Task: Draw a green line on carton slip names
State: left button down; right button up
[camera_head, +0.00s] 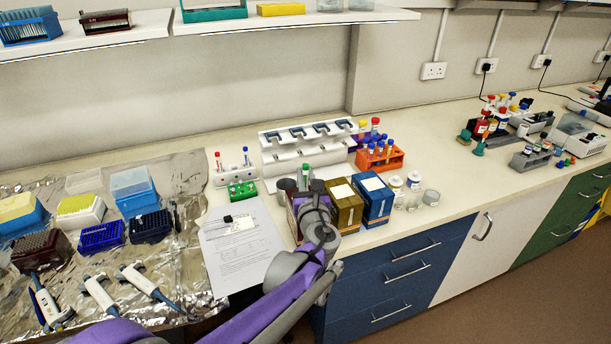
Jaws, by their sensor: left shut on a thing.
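Three cartons stand in a row near the bench's front edge: a dark red one (293,217), an olive one (346,214) and a blue one (375,207). White slips lie on top of the olive carton (341,192) and the blue carton (372,184). My left gripper (312,200) is over the dark red carton and hides most of it, including any slip on its top. It is shut on a slim upright green-topped marker (306,171). The marker's lower end is hidden, so contact with the carton cannot be told. My right gripper is not in view.
A printed sheet (240,262) with a small black item lies left of the cartons. A white pipette stand (285,155) and an orange tube rack (380,159) are behind. Jars (431,197) stand right. Foil (190,255) with tip boxes and pipettes covers the left.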

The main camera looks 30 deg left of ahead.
aim_at(306, 164)
pick_arm(q)
jog(key=shift+r, duration=0.3)
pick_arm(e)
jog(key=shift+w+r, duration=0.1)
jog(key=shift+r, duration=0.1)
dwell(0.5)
pick_arm(q)
jog(key=shift+r+p, duration=1.45)
jog(key=shift+r, duration=0.95)
jog(key=shift+w, duration=0.1)
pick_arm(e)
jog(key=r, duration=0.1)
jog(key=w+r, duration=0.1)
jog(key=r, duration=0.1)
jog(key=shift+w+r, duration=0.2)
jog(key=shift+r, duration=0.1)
